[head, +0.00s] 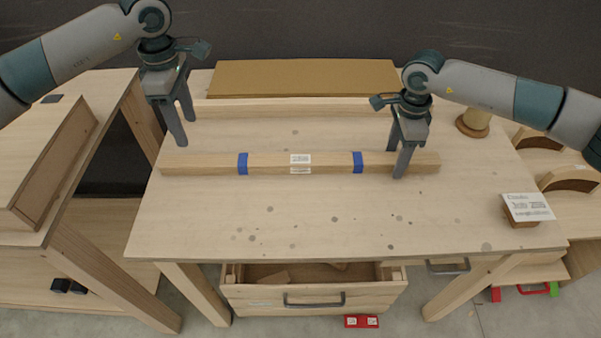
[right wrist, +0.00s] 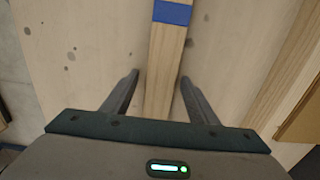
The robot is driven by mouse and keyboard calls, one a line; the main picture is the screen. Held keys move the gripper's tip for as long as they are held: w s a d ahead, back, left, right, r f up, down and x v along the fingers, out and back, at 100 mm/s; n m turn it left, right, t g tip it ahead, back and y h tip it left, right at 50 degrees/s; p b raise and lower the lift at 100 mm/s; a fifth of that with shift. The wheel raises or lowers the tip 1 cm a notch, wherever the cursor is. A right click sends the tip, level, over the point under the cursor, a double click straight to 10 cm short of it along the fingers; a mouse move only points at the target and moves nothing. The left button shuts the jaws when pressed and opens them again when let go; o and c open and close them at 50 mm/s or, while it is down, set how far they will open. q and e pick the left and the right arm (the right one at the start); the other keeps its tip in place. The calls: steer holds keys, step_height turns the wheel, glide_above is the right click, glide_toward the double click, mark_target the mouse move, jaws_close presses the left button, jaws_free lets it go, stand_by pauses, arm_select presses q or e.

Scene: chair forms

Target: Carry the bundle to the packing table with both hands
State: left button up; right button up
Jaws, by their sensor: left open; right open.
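The bundle (head: 270,164) is a long wooden bar with two blue bands and a white label, lying across the table (head: 330,225). My left gripper (head: 182,122) is open and empty, above and behind the bundle's left end, apart from it. My right gripper (head: 398,162) is open at the bundle's right part, with its fingers on either side of it. In the right wrist view, the bundle (right wrist: 166,65) runs between the two spread fingers (right wrist: 158,85), with a gap on each side. One blue band shows ahead of them.
A wooden strip (head: 300,107) and a cardboard piece (head: 305,78) lie at the back. A label card on a block (head: 527,207) stands at the right, with a spool (head: 474,122) behind. A drawer (head: 312,298) is open below the front edge. Another table (head: 30,220) stands left.

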step_height(320, 180, up, 12)
stand_by(0.7)
stand_by(0.4)
